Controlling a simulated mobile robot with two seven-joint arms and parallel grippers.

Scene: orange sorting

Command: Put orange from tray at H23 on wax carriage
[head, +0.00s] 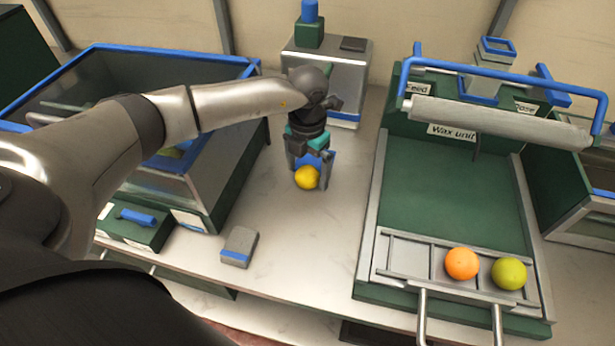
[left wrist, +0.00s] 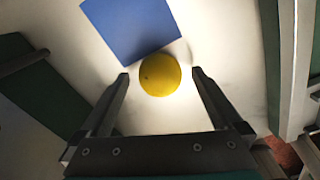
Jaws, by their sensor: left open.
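A yellow fruit (head: 307,178) sits on the pale worktop between the arm and the wax unit. It also shows in the left wrist view (left wrist: 160,75). My left gripper (head: 308,172) points down at the fruit; in the left wrist view its open fingertips (left wrist: 160,78) show one on each side of it, with gaps. A blue square (left wrist: 130,28) lies beside the fruit. The wax carriage (head: 405,254) is a metal frame at the front of the wax unit. An orange fruit (head: 462,264) and a yellow-green fruit (head: 508,273) sit on it. No H23 label is readable. My right gripper is out of view.
The green wax unit (head: 450,185) has a grey roller (head: 495,122) and blue handle above its bed. A blue-rimmed bin (head: 150,55) stands left, a metal box (head: 345,70) behind. A small grey block (head: 240,246) lies near the front edge.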

